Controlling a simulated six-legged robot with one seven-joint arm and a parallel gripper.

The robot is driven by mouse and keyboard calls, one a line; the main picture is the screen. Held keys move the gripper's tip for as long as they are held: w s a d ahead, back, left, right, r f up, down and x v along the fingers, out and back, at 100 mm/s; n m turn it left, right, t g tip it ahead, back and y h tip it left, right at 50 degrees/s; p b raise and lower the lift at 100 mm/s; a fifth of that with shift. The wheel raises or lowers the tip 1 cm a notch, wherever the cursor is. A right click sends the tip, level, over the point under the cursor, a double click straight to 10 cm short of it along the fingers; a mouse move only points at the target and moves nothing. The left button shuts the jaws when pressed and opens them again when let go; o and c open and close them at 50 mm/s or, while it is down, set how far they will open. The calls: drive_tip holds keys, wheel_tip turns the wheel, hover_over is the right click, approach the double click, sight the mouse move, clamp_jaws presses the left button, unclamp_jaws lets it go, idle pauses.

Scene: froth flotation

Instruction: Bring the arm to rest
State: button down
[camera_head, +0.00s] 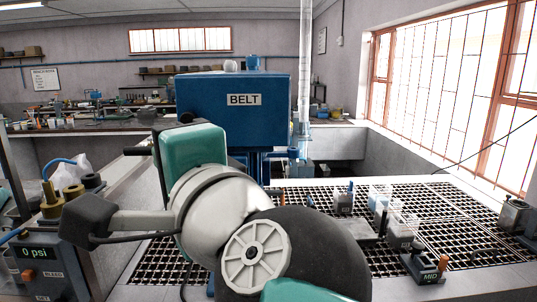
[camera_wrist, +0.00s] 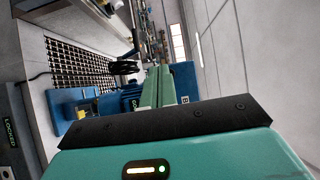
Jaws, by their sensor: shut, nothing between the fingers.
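My gripper (camera_wrist: 158,72) shows in the wrist view as two pale green fingers standing close together beyond a black edge and a teal housing. They are shut and nothing shows between them. In the head view my arm (camera_head: 225,205) is folded across the lower middle, in front of the bench. I cannot make out the fingertips there. My arm hides part of the grated bench top and the lower part of the blue machine marked BELT (camera_head: 230,105).
A black grating (camera_head: 455,215) covers the bench, with small clear containers (camera_head: 402,228) and a block marked MID (camera_head: 425,268) on it. A gauge box reading 0 psi (camera_head: 40,254) stands at left. A clear vertical tube (camera_head: 305,60) rises beside the blue machine. Barred windows are at right.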

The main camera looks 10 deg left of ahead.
drive_tip(key=w+d+f+n+g+h, duration=0.2)
drive_tip(key=w+d+f+n+h, duration=0.15)
drive_tip(key=d+f, duration=0.5)
drive_tip(key=w+d+f+n+g+h, duration=0.15)
drive_tip(key=d+f+h, duration=0.35)
drive_tip(key=f, duration=0.6)
drive_tip(key=s+d+f+n+g+h, duration=0.2)
drive_tip(key=d+f, duration=0.5)
drive_tip(key=d, duration=0.1)
drive_tip(key=s+d+f+n+g+h, duration=0.2)
drive_tip(key=s+d+f, duration=0.1)
drive_tip(key=d+f, duration=0.4)
drive_tip(key=shift+d+f, duration=0.2)
drive_tip(key=shift+d, duration=0.75)
